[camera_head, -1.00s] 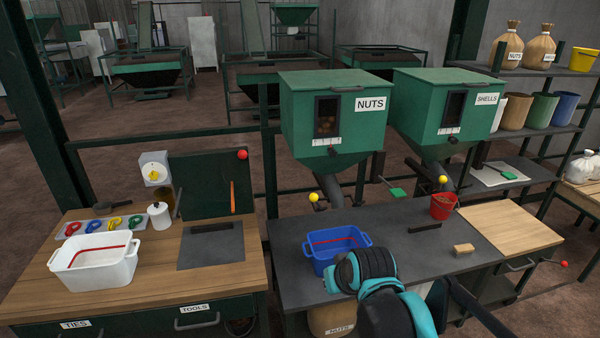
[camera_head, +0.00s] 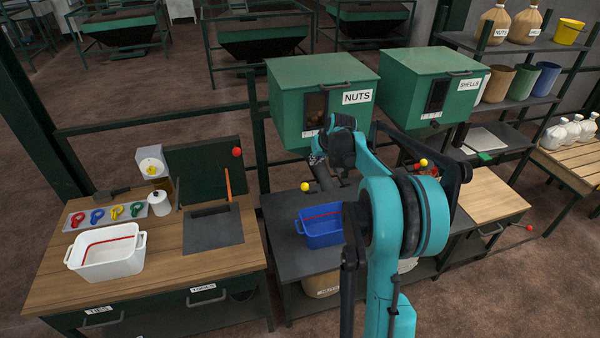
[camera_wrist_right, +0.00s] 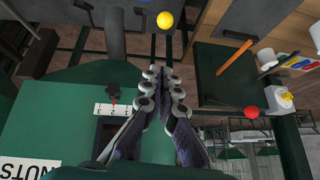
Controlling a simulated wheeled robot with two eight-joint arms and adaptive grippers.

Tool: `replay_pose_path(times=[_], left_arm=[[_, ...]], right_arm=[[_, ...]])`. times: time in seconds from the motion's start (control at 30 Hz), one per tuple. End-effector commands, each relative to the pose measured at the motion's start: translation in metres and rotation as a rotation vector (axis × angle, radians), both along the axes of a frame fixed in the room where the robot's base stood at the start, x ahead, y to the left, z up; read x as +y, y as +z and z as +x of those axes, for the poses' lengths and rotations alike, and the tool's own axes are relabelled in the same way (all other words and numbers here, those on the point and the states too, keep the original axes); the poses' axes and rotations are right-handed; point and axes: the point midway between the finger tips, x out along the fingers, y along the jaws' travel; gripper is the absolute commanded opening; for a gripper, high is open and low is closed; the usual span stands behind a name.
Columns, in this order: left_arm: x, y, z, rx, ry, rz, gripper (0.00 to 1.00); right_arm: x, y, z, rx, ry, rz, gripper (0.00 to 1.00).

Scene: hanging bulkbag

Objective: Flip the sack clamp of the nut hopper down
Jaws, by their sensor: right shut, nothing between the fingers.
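The nut hopper (camera_head: 292,105) is a green box with a NUTS label, left of the shells hopper. A yellow ball knob (camera_head: 305,187) sits low beside its grey spout, above the dark table; it looks like the end of the sack clamp, whose other parts I cannot make out. My right gripper (camera_head: 318,152) is in front of the hopper's lower part, partly hidden by its own arm. In the right wrist view its fingers (camera_wrist_right: 163,76) are shut and empty, pointing toward the yellow knob (camera_wrist_right: 165,20), apart from it. My left gripper is out of view.
A blue tub (camera_head: 322,238) stands on the dark table (camera_head: 285,255) below the spout. The shells hopper (camera_head: 400,90) with another yellow knob (camera_head: 423,162) is to the right. A red ball knob (camera_head: 237,152) and dark green panel (camera_head: 195,165) stand to the left.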

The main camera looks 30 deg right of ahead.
Motion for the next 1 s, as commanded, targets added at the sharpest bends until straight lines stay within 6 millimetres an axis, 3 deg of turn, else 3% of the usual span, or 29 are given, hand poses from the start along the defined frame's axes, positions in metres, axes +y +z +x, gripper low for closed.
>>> replay_pose_path(times=[0.33, 0.47, 0.9, 1.0], left_arm=[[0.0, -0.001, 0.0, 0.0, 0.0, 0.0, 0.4], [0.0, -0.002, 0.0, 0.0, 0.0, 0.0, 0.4], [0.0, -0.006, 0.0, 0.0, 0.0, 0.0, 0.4], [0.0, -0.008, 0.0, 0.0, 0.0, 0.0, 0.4]], right_arm=[[0.0, -0.002, 0.001, 0.0, 0.0, 0.0, 0.0], [0.0, -0.012, 0.008, 0.0, 0.001, 0.001, 0.0], [-0.005, -0.086, 0.057, 0.0, 0.001, 0.001, 0.0], [-0.002, -0.101, 0.053, 0.0, 0.0, 0.0, 0.0]])
